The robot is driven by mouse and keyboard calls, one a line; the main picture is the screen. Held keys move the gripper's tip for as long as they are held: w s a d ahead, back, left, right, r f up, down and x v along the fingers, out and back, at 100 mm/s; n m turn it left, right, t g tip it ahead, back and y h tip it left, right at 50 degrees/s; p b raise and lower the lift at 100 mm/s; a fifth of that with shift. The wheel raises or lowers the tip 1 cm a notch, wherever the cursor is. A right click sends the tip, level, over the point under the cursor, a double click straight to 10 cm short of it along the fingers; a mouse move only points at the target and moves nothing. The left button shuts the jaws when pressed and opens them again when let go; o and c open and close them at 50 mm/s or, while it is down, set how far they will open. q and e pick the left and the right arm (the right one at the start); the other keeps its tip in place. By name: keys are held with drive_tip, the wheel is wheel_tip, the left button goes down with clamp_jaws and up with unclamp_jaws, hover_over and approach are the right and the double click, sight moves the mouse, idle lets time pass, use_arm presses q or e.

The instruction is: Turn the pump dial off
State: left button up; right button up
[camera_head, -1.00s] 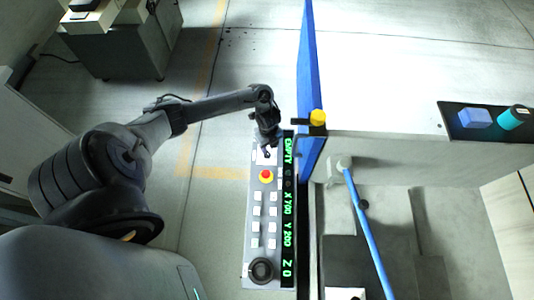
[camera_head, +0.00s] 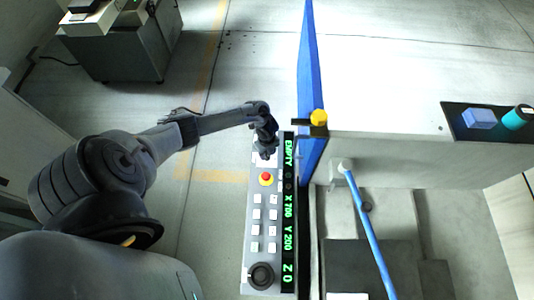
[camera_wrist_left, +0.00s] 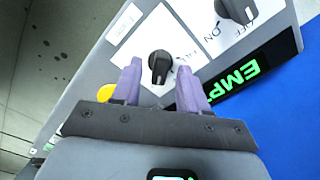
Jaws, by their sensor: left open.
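A black dial (camera_wrist_left: 160,66) sits on a white label plate on the grey control panel (camera_head: 248,240). Its label is partly covered and I cannot read it whole. A second black dial (camera_wrist_left: 238,10), beside printed OFF and ON marks, is at the top right of the wrist view. I cannot tell from print which one is the pump's. My left gripper (camera_head: 265,154) is over the far end of the panel. In the left wrist view the gripper (camera_wrist_left: 160,72) is open, with a purple finger on each side of the first dial. Contact is not clear. My right gripper is not in view.
A red button (camera_head: 265,179) on yellow, several white keys and a black knob (camera_head: 261,275) lie along the panel. A green-lit display (camera_head: 288,210) runs beside them. A blue upright panel (camera_head: 310,90) with a yellow knob (camera_head: 319,117) stands close to the right.

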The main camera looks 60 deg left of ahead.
use_arm(q)
drive_tip(key=shift+f, duration=0.15)
clamp_jaws()
